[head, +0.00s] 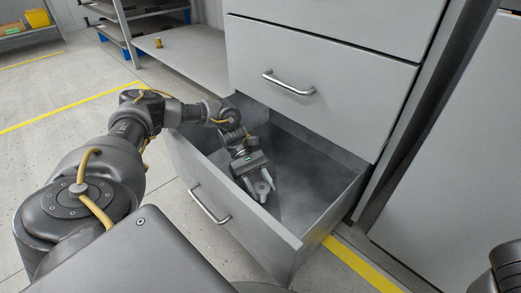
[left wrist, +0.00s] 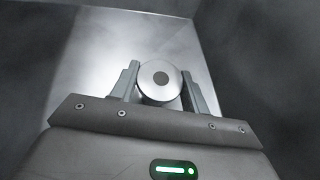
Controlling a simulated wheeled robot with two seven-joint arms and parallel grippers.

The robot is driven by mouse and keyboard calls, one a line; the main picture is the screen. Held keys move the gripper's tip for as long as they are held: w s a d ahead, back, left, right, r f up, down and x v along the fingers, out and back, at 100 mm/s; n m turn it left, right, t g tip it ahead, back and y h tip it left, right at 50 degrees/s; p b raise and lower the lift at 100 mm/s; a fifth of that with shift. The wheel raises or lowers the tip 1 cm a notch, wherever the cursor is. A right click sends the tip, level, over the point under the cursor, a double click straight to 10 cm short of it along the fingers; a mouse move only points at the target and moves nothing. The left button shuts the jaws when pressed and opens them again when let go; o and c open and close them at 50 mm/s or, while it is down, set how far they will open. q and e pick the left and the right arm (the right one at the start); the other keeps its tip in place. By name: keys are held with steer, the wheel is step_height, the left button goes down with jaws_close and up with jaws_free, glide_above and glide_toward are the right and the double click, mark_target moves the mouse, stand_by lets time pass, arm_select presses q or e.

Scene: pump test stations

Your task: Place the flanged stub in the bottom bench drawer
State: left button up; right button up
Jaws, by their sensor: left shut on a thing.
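The bottom bench drawer (head: 283,236) is pulled open in the head view, and its grey inside looks empty apart from my gripper and what it holds. My left gripper (head: 261,187) reaches down inside the drawer, near its front wall. It is shut on the flanged stub (left wrist: 160,82), a round metal piece with a dark centre hole, seen end-on between the fingers in the left wrist view. I cannot tell whether the stub touches the drawer floor. My right gripper is not in view.
Closed drawer fronts with a bar handle (head: 289,83) stand just above the open drawer. A low shelf (head: 185,55) with a small yellowish object is behind left. Yellow lines mark the floor. The drawer's right side has free room.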

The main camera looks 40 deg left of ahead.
arm_select(q)
steer(key=shift+f, duration=0.15)
steer(key=o, duration=1.2)
